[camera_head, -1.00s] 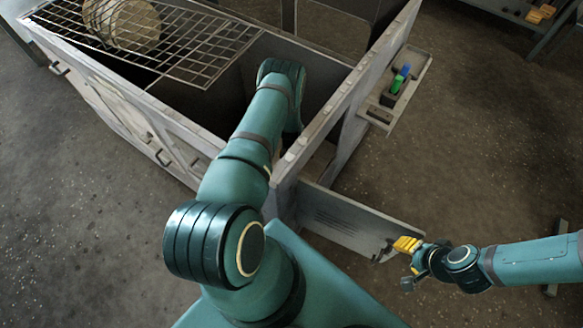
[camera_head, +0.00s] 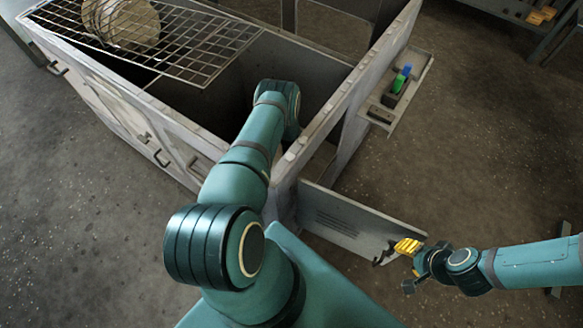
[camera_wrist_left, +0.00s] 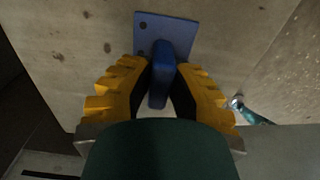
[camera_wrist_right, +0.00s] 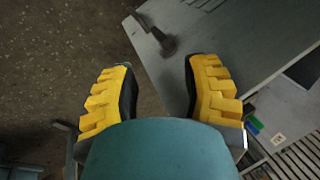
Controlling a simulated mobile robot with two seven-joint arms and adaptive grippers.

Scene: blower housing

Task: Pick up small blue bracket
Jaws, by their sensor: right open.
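The small blue bracket (camera_wrist_left: 170,32) shows in the left wrist view as a flat plate with holes and a thick stem pointing toward me. Its plate lies against a worn grey surface. My left gripper (camera_wrist_left: 163,75) has its yellow fingers on both sides of the stem, with no clear gap between pads and stem. In the head view the left arm reaches down into the housing, and its gripper and this bracket are hidden. My right gripper (camera_head: 408,247) is open and empty beside the lower grey panel; its fingers also show in the right wrist view (camera_wrist_right: 160,85).
The large grey housing (camera_head: 180,130) has an open top, partly covered by a wire grid (camera_head: 190,50) with a round, pale part (camera_head: 130,22). A side ledge (camera_head: 420,75) holds a green piece (camera_head: 398,84) and a blue piece (camera_head: 406,70).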

